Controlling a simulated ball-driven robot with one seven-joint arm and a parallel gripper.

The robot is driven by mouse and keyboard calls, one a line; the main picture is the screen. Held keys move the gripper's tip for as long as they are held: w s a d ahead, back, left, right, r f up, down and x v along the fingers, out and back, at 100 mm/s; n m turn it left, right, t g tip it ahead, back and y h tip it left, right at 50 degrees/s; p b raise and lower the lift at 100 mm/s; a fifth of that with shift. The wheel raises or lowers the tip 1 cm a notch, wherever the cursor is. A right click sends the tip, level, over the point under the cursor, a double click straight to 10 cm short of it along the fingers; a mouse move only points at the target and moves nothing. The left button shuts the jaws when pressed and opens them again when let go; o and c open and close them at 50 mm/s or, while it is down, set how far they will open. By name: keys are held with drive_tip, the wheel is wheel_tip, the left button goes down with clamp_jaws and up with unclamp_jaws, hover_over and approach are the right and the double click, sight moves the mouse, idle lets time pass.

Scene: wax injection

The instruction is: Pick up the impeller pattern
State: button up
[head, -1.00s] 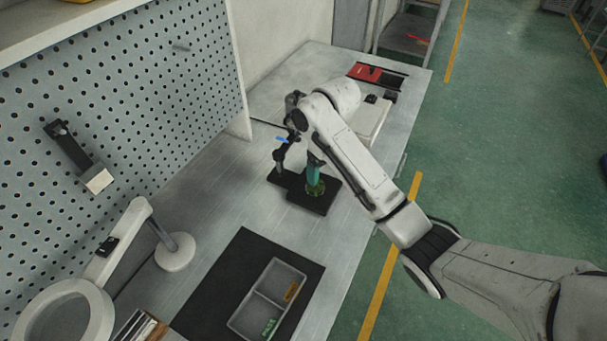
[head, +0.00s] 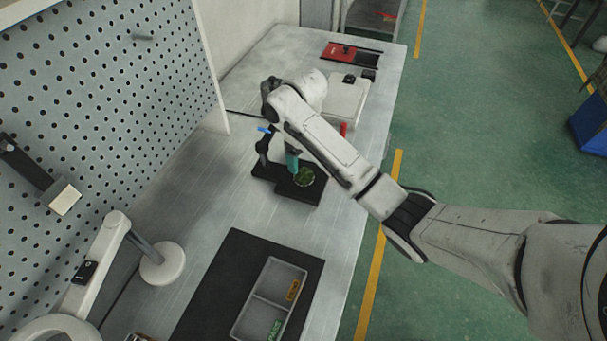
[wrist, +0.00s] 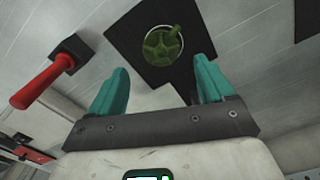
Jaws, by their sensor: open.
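The impeller pattern (head: 305,177) is a round green piece with vanes, lying on a black plate (head: 314,194) on the bench. In the wrist view the impeller pattern (wrist: 162,47) shows whole, ahead of the fingertips, with a stub sticking up at its right side. My gripper (wrist: 161,82) has two teal fingers spread apart with nothing between them. In the head view my gripper (head: 293,162) is just left of and behind the impeller, mostly hidden by my arm; only one finger shows clearly. I see no contact with the impeller.
A dark stand with a blue lever (head: 264,130) is close to the plate's left. A red handle (wrist: 46,82) is left in the wrist view. A grey two-part tray (head: 248,318) sits on a black mat (head: 226,262) nearer me. Bench between is clear.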

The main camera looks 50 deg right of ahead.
sight(304, 171)
drive_tip(key=shift+a+f+p, duration=0.1)
drive_tip(key=shift+f+p, duration=0.25)
drive_tip(key=shift+f, duration=2)
drive_tip(key=shift+c, duration=0.4)
drive_tip(key=c, duration=1.1)
drive_tip(key=shift+r, duration=0.2)
